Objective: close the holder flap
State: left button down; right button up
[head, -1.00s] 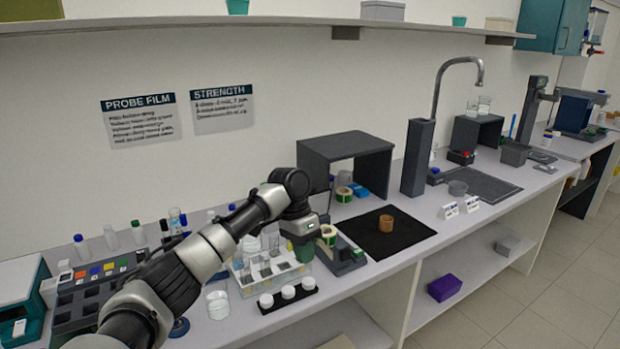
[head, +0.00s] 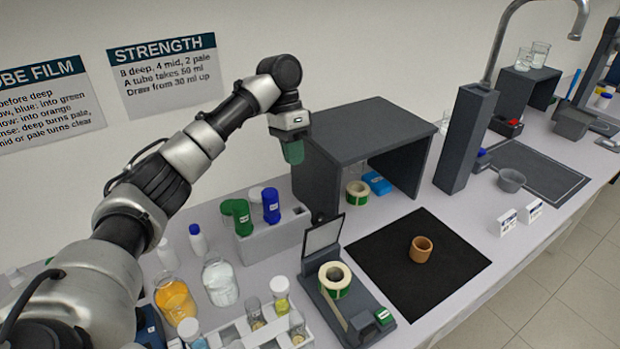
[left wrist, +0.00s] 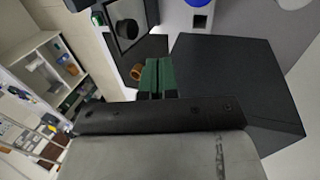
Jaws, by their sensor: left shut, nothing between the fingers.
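The holder (head: 355,314) is a dark grey device on the bench with a green-and-white roll (head: 335,280) in it. Its flap (head: 323,236), a pale panel in a dark frame, stands up, tilted open, at the back of the holder. In the left wrist view the framed flap (left wrist: 124,24) seems to show near the top edge. My left gripper (head: 293,153), with green fingers, is shut and empty, raised above and behind the flap, apart from it. Its fingers show in the left wrist view (left wrist: 157,76). My right gripper is in no view.
A dark open-fronted box (head: 368,131) stands behind the holder.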

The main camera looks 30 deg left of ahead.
aim_at(319, 231)
pick_arm(q)
jog(key=s+d+f+p, duration=0.3)
jog(key=d+f, duration=0.2)
jog(key=f, duration=0.5)
jog(key=shift+s+d, duration=0.15)
jog(key=shift+d, duration=0.25)
